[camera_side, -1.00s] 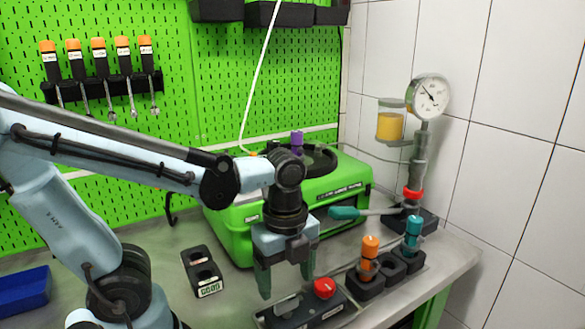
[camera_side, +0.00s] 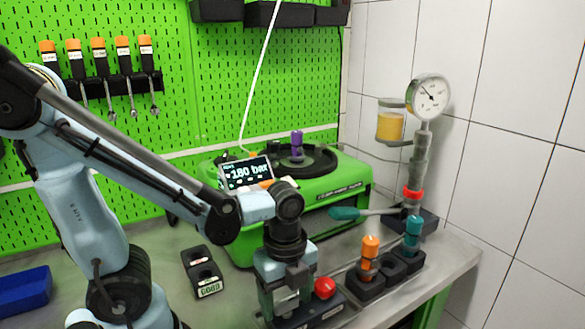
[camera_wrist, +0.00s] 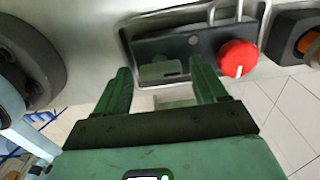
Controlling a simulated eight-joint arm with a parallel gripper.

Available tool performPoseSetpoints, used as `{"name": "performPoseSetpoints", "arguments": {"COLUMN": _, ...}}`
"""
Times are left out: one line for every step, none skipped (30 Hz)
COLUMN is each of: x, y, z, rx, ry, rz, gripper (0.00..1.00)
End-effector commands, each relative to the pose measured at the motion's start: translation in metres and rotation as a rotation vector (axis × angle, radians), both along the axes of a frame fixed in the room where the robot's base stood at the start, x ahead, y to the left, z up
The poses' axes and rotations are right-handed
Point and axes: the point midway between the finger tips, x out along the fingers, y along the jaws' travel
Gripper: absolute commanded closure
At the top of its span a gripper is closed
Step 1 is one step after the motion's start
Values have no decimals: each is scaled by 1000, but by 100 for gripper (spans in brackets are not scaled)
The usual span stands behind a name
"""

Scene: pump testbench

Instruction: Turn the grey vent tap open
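The grey vent tap (camera_wrist: 160,71) sits on a black block (camera_wrist: 185,47) beside a red knob (camera_wrist: 237,58). In the side view my gripper (camera_side: 286,308) is low over the block's left part, left of the red knob (camera_side: 324,288), and hides the tap. I cannot tell how deep the fingers reach around it.
Behind my wrist is a green pump unit (camera_side: 340,188) with a display (camera_side: 246,172) reading 180 bar. Orange (camera_side: 370,246) and teal (camera_side: 412,232) capped parts stand in a black holder at right. A pressure gauge (camera_side: 431,97) rises behind. A dark two-hole block (camera_side: 203,270) lies at left.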

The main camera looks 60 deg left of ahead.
Motion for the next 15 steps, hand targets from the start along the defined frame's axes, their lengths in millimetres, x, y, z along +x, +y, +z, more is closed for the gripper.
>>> {"name": "performPoseSetpoints", "arguments": {"x": 0, "y": 0, "z": 0, "rx": 0, "ry": 0, "rz": 0, "gripper": 37}}
{"name": "performPoseSetpoints", "arguments": {"x": 0, "y": 0, "z": 0, "rx": 0, "ry": 0, "rz": 0, "gripper": 42}}
{"name": "performPoseSetpoints", "arguments": {"x": 0, "y": 0, "z": 0, "rx": 0, "ry": 0, "rz": 0, "gripper": 48}}
{"name": "performPoseSetpoints", "arguments": {"x": 0, "y": 0, "z": 0, "rx": 0, "ry": 0, "rz": 0, "gripper": 52}}
{"name": "performPoseSetpoints", "arguments": {"x": 0, "y": 0, "z": 0, "rx": 0, "ry": 0, "rz": 0, "gripper": 57}}
{"name": "performPoseSetpoints", "arguments": {"x": 0, "y": 0, "z": 0, "rx": 0, "ry": 0, "rz": 0, "gripper": 63}}
{"name": "performPoseSetpoints", "arguments": {"x": 0, "y": 0, "z": 0, "rx": 0, "ry": 0, "rz": 0, "gripper": 68}}
{"name": "performPoseSetpoints", "arguments": {"x": 0, "y": 0, "z": 0, "rx": 0, "ry": 0, "rz": 0, "gripper": 72}}
{"name": "performPoseSetpoints", "arguments": {"x": 0, "y": 0, "z": 0, "rx": 0, "ry": 0, "rz": 0, "gripper": 79}}
{"name": "performPoseSetpoints", "arguments": {"x": 0, "y": 0, "z": 0, "rx": 0, "ry": 1, "rz": 0, "gripper": 79}}
{"name": "performPoseSetpoints", "arguments": {"x": 0, "y": 0, "z": 0, "rx": 0, "ry": 1, "rz": 0, "gripper": 79}}
{"name": "performPoseSetpoints", "arguments": {"x": 0, "y": 0, "z": 0, "rx": 0, "ry": 1, "rz": 2, "gripper": 79}}
{"name": "performPoseSetpoints", "arguments": {"x": 0, "y": 0, "z": 0, "rx": 0, "ry": 1, "rz": 3, "gripper": 79}}
{"name": "performPoseSetpoints", "arguments": {"x": 0, "y": 0, "z": 0, "rx": 0, "ry": 1, "rz": 6, "gripper": 79}}
{"name": "performPoseSetpoints", "arguments": {"x": 0, "y": 0, "z": 0, "rx": 0, "ry": 1, "rz": 12, "gripper": 79}}
